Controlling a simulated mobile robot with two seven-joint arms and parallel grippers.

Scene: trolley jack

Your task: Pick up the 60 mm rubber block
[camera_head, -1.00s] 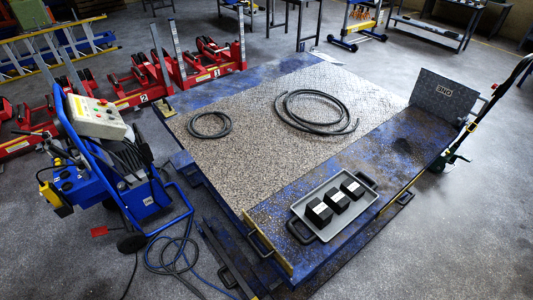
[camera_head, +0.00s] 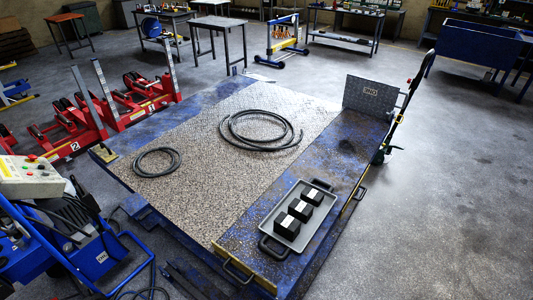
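Three black rubber blocks with white tops sit in a row in a grey tray with black handles (camera_head: 297,241). The near block (camera_head: 287,226) looks the largest, the middle block (camera_head: 300,210) a little smaller, and the far block (camera_head: 313,196) the smallest. I cannot read any size marks on them, so I cannot tell which is the 60 mm one. The tray rests on the blue edge of a low platform (camera_head: 210,165). Neither of my grippers is in view.
Two coiled black hoses, a large one (camera_head: 262,144) and a small one (camera_head: 157,175), lie on the platform. A blue trolley with a control box (camera_head: 30,177) stands at the left. Red jacks (camera_head: 110,110) stand behind it. The floor at the right (camera_head: 450,200) is clear.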

